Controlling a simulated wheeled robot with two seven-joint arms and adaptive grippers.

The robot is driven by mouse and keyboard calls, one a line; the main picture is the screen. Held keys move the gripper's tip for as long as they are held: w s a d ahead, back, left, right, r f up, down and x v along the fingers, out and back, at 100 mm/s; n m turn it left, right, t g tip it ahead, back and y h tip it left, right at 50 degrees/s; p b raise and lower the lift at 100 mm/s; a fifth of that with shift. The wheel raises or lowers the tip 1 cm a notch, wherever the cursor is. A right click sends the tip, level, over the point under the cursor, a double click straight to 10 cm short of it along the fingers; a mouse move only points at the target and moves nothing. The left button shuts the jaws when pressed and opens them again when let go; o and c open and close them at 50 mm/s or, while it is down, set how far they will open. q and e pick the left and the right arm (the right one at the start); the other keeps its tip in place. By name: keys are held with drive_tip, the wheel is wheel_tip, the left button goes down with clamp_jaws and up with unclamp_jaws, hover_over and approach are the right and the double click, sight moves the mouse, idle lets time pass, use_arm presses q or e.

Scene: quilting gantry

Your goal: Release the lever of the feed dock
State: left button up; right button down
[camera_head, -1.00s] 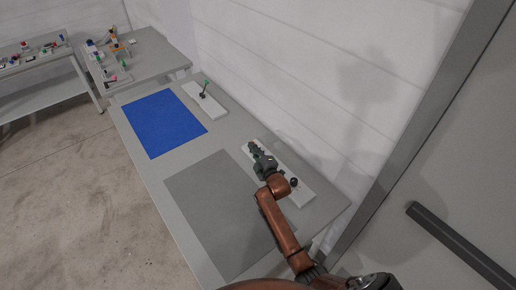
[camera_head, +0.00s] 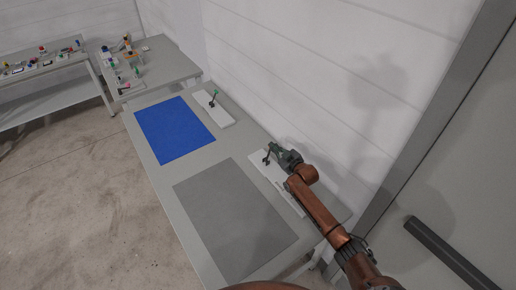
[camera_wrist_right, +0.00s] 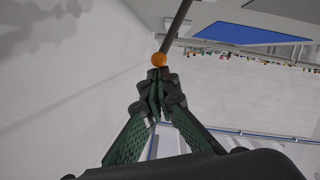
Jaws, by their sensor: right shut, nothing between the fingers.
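My right gripper (camera_head: 272,149) is over the far end of the white plate (camera_head: 258,167) beside the grey mat. It also shows in the wrist view (camera_wrist_right: 157,90), its fingers shut with nothing between them. A dark lever rod (camera_wrist_right: 177,28) with an orange ball end (camera_wrist_right: 158,60) shows just beyond the fingertips. I cannot tell whether they touch it. A small dark part (camera_head: 266,160) shows by the gripper in the head view. My arm hides much of the plate's near end. My left gripper is not in view.
The grey mat (camera_head: 235,220) is clear. A wall runs behind the table. Other tables (camera_head: 150,68) with small items stand at the far left. A dark bar (camera_head: 455,254) is at the right.

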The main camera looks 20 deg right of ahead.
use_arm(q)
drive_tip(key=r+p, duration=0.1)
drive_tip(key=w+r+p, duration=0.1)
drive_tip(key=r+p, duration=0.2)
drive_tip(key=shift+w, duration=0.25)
use_arm(e)
drive_tip(key=s+r, duration=0.5)
drive_tip(key=s, duration=0.5)
drive_tip(key=shift+d+r, duration=0.3)
